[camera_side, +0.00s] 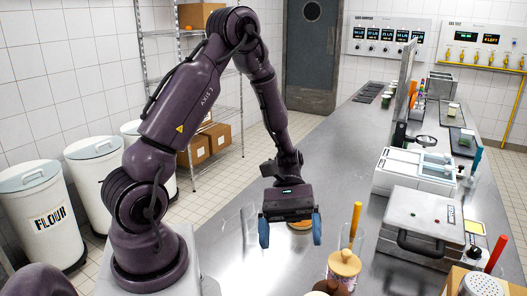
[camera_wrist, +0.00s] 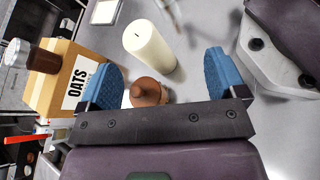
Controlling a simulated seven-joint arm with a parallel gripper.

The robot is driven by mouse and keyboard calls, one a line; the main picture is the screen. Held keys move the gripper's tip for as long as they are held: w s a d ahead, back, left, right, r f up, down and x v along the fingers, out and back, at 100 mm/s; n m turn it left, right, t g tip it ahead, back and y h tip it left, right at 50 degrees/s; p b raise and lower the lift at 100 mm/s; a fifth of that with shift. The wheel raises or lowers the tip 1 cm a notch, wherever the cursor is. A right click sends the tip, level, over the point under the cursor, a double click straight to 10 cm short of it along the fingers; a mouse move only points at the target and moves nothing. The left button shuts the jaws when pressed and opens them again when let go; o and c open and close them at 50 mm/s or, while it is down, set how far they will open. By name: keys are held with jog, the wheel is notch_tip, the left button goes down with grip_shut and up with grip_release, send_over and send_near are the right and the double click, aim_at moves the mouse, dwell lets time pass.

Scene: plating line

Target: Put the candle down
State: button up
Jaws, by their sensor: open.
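The candle (camera_wrist: 152,48) is a cream cylinder in the wrist view, with its round end toward the upper left. It shows in the gap between my fingers and past their tips, apart from both blue pads. I cannot tell for sure whether it stands or lies. My gripper (camera_wrist: 163,65) is open, with one blue finger on each side. In the side view my gripper (camera_side: 290,231) hangs low over the steel counter (camera_side: 352,155), fingers down. I cannot make out the candle in the side view.
A brown knobbed object (camera_wrist: 148,92) sits near the gripper's palm in the wrist view. An oats box (camera_wrist: 62,75) is at left. In the side view, a glass jar with a wooden lid (camera_side: 344,262) stands right of my gripper. A grey press (camera_side: 425,215) is farther right.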

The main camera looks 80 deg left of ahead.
jog(key=s+r+m+t+y, duration=0.2)
jog(key=r+m+t+y, duration=0.2)
jog(key=r, duration=0.5)
jog(key=s+r+m+t+y, duration=0.3)
jog(key=r+m+t+y, duration=0.2)
jog(key=r+m+y, duration=0.2)
jog(key=shift+a+r+m+t+y, duration=0.3)
jog(key=shift+a+r+y, duration=0.15)
jog(key=shift+r+y, duration=0.4)
jog(key=shift+s+r, duration=0.1)
